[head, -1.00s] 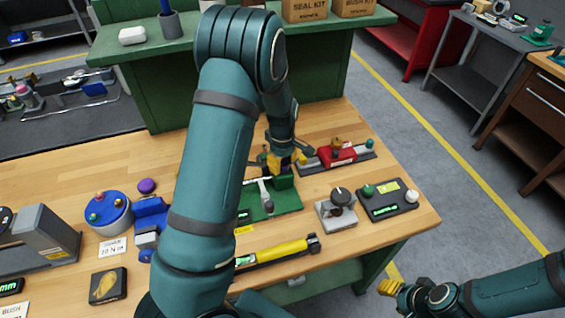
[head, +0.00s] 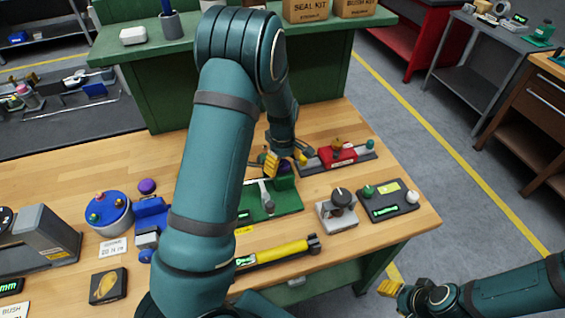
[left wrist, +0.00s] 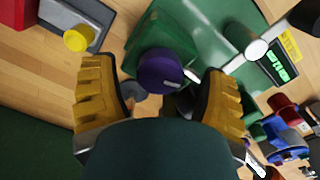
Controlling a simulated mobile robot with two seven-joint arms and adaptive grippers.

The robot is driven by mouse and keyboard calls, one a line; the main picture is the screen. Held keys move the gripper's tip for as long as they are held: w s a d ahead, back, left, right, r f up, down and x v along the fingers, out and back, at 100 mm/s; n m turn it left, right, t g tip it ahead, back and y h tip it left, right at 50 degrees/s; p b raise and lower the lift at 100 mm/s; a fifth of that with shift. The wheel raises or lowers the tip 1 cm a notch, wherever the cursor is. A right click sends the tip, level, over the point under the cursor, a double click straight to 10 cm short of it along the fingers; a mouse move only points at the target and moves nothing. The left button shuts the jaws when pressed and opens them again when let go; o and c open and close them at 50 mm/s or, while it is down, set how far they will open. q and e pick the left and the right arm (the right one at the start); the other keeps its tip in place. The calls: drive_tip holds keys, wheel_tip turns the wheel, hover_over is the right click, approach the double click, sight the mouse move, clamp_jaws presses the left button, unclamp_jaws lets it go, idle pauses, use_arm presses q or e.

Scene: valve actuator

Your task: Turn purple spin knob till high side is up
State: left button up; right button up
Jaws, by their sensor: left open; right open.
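The purple spin knob (left wrist: 160,72) is on a green block at the back of the green fixture (head: 288,203). In the left wrist view it lies between and just beyond the yellow fingertips of my left gripper (left wrist: 158,88), which is open and does not visibly touch it. A small pale mark shows on the knob's lower right edge. In the head view the knob (head: 285,168) shows dark, just below my left gripper (head: 286,161). I cannot tell which side of it is high. My right gripper (head: 390,289) is open at the lower right, away from the table.
A red fixture (head: 337,155) stands close behind the green one. A grey knob unit (head: 337,212) and a dark panel (head: 387,202) stand to the right. A yellow cylinder (head: 275,253) lies in front. Another purple round piece (head: 147,186) stands at the left.

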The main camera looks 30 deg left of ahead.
sight(282, 163)
use_arm(q)
wheel_tip(282, 163, up, 12)
idle(0.6)
